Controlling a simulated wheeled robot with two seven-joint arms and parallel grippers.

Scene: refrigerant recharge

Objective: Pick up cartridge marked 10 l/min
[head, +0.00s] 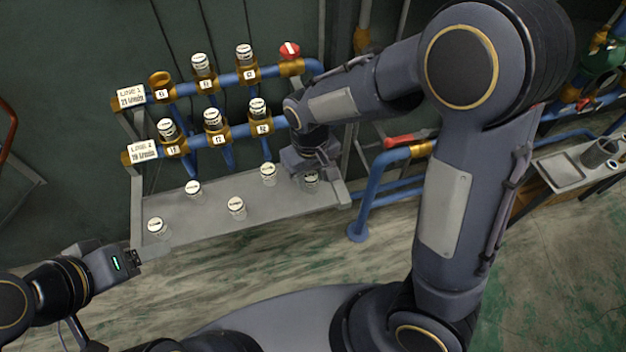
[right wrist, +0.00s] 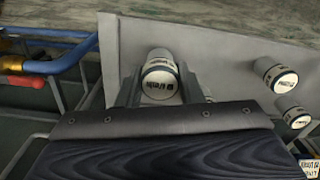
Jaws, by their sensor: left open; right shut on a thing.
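Several white cartridges with dark-lettered tops stand on the grey shelf (head: 190,215): one at left (head: 157,228), others nearby (head: 193,189), (head: 236,208), (head: 268,174). My right gripper (head: 312,172) is at the shelf's right end, shut on a cartridge (head: 311,179). In the right wrist view this cartridge (right wrist: 160,78) stands between the fingers; its label seems to end in "l/min", but I cannot read the number surely. Whether it touches the shelf is unclear. My left gripper (head: 136,260) is open and empty, below the shelf's left end.
Behind the shelf, two blue pipes carry brass sockets with several cartridges (head: 212,118); the upper left socket (head: 161,80) is empty. Line signs (head: 131,97) hang at left. A red valve (head: 290,50) is at upper right. A blue pipe stand (head: 360,205) rises right of the shelf.

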